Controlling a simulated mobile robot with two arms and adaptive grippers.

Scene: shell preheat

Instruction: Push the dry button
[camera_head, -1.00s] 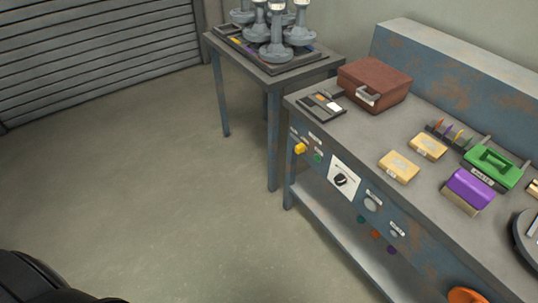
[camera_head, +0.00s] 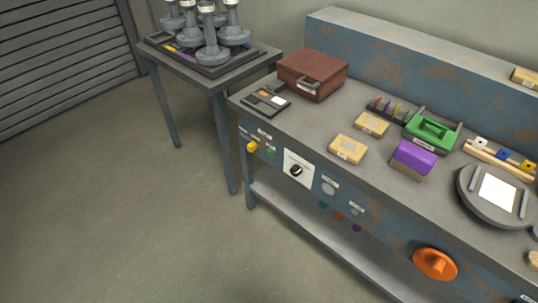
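Several controls sit on the front panel of the blue-grey workbench (camera_head: 290,215). At its left end are a yellow button or knob (camera_head: 252,147) and a small green button (camera_head: 271,154). To their right is a black rotary knob (camera_head: 296,170) on a white plate, then a round grey button or dial (camera_head: 329,187) and a smaller light one (camera_head: 356,210). Small labels are by them, too small to read, so I cannot tell which is the dry button. Neither of my grippers is in view.
A side table (camera_head: 213,80) carries grey stands. The floor (camera_head: 150,230) in front is clear.

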